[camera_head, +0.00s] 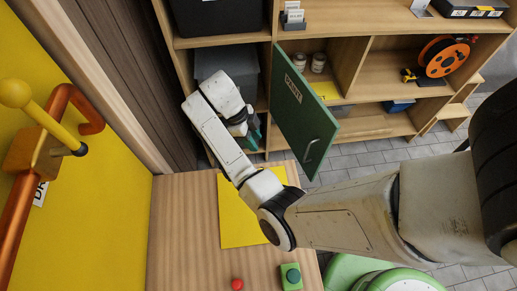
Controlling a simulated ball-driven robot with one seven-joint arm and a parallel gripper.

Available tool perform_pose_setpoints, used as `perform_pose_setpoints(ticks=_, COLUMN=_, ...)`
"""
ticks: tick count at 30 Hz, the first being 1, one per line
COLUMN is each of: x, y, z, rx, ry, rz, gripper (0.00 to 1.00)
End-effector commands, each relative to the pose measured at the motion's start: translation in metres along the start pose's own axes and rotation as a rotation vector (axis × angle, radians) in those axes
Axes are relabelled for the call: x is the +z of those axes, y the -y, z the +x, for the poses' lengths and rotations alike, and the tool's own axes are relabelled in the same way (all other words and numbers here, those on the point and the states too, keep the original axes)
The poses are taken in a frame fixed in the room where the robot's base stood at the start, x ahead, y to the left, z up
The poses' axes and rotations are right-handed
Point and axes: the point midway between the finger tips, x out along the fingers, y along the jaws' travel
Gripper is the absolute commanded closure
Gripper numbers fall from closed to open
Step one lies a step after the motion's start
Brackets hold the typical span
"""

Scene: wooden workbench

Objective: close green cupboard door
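The green cupboard door (303,112) stands swung open, sticking out from the shelf unit toward the workbench. It carries a label near its upper left and a grey handle near its lower right edge. My gripper (246,128) is just left of the door, at the end of my white wrist, in front of the lower left compartment. It appears apart from the door, with a gap between them. Its fingers are small and partly hidden by my forearm, so I cannot tell if they are open or shut.
The wooden shelf unit (368,72) holds two cans (318,62), an orange spool (444,57) and a grey bin (228,62). The workbench (183,225) bears a yellow sheet (238,215), a red ball (237,284) and a green block (290,276). A yellow wall with copper pipe (20,205) is left.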

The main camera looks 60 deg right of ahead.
Motion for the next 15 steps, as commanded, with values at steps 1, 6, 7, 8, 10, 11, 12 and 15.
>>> perform_pose_setpoints(ticks=1, x=0.0, y=0.001, z=0.012, rx=0.0, ry=-0.003, rz=0.001, gripper=0.64)
perform_pose_setpoints(ticks=6, x=-0.001, y=0.0, z=0.031, rx=0.001, ry=-0.003, rz=-0.002, gripper=0.64)
perform_pose_setpoints(ticks=7, x=-0.001, y=0.0, z=0.034, rx=0.001, ry=-0.003, rz=-0.002, gripper=0.64)
perform_pose_setpoints(ticks=8, x=-0.001, y=0.0, z=0.037, rx=0.001, ry=-0.003, rz=-0.002, gripper=0.64)
perform_pose_setpoints(ticks=10, x=-0.001, y=0.0, z=0.041, rx=0.0, ry=-0.001, rz=-0.001, gripper=0.64)
perform_pose_setpoints(ticks=11, x=0.0, y=0.0, z=0.042, rx=0.0, ry=0.0, rz=-0.001, gripper=0.64)
perform_pose_setpoints(ticks=12, x=0.0, y=0.0, z=0.044, rx=0.001, ry=0.0, rz=-0.001, gripper=0.64)
perform_pose_setpoints(ticks=15, x=0.0, y=0.0, z=0.045, rx=0.001, ry=0.0, rz=-0.001, gripper=0.64)
